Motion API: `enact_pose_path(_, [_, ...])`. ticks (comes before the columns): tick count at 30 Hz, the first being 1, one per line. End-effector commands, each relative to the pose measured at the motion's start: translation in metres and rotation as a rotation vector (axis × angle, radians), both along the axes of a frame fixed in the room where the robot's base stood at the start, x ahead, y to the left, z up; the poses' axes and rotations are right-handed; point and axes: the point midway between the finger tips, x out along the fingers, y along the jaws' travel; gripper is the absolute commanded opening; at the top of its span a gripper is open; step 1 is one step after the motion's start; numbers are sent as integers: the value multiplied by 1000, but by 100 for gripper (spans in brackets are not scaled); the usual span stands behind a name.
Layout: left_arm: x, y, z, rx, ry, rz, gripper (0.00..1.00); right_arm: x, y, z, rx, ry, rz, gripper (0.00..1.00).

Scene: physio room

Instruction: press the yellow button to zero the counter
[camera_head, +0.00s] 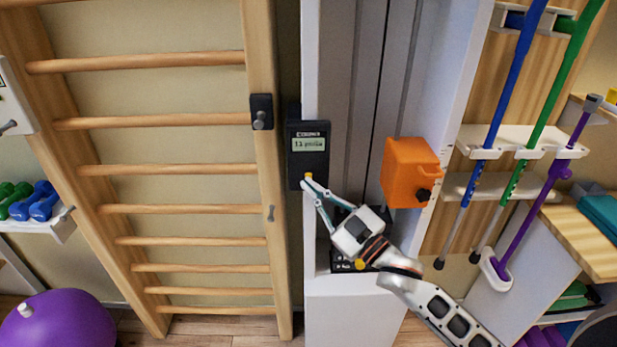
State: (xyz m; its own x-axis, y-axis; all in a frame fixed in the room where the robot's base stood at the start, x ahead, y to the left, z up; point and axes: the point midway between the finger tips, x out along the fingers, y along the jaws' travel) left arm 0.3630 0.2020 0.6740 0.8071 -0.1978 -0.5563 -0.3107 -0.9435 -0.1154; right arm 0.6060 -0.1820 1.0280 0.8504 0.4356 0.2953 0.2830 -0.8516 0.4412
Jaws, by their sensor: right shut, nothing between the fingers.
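The counter (309,150) is a dark upright box with a small greenish display (308,144), mounted on the edge of the white frame. The display's text is too small to read surely. The yellow button (308,176) is a small spot low on the counter's face. My right gripper (306,182) is shut and empty, its fingertips at the button's lower edge and hiding part of it. I cannot tell whether they touch it. My left gripper is not in view.
An orange box (408,172) with a black knob sits right of my right gripper. Wooden wall bars (180,170) stand close on the left. Blue, green and purple poles (515,75) hang in a rack at right. A purple ball (62,322) lies at lower left.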

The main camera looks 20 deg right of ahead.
Motion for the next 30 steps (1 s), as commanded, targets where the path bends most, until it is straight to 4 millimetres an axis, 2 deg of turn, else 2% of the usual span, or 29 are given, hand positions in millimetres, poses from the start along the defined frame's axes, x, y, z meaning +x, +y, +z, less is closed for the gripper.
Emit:
enact_pose_path(8, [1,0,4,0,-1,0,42,8,-2,1,-1,0,0,0])
enact_pose_path(30, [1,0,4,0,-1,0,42,11,-3,0,0,-1,0,0])
